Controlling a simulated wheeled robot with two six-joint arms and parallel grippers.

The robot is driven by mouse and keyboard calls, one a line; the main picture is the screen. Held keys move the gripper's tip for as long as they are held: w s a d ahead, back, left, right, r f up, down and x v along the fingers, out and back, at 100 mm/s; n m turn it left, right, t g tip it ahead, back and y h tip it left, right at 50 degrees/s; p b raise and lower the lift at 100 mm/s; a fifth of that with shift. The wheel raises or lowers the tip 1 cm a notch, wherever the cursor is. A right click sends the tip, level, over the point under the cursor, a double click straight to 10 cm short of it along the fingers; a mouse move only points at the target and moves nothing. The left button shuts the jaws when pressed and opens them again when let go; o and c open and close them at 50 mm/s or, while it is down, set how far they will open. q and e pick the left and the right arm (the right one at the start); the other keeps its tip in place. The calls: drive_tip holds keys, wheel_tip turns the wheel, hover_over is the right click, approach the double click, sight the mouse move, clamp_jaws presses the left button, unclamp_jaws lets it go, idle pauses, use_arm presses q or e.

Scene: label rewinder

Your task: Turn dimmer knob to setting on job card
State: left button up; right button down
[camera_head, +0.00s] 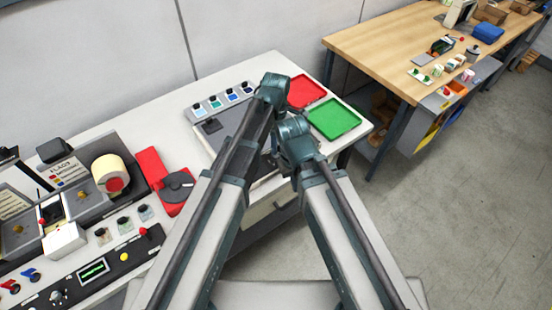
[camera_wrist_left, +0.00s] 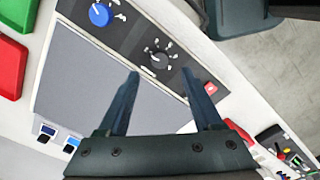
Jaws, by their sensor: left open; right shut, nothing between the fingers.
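In the left wrist view, a black knob (camera_wrist_left: 160,59) ringed by white marks sits on a dark panel (camera_wrist_left: 122,48). A blue knob (camera_wrist_left: 100,14) is farther along the same panel. My left gripper (camera_wrist_left: 162,76) is open and empty, its two fingers apart, with the black knob between and just beyond the tips in the picture. I cannot tell the height gap. In the head view, my left gripper (camera_head: 272,90) and right gripper (camera_head: 293,135) are over the table; my arms hide the knob panel. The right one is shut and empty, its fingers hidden. No readable job card shows.
A red tray (camera_head: 304,91) and a green tray (camera_head: 334,118) are at the table's right end. A grey board (camera_head: 208,128) lies under my left arm. The rewinder machine (camera_head: 105,212) fills the left. A wooden bench (camera_head: 385,42) stands beyond open floor.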

sight(276, 157)
use_arm(q)
wheel_tip(276, 157, down, 7)
drive_tip(key=b, duration=0.5)
drive_tip(key=shift+r, duration=0.2)
drive_tip(key=shift+c, duration=0.4)
clamp_jaws()
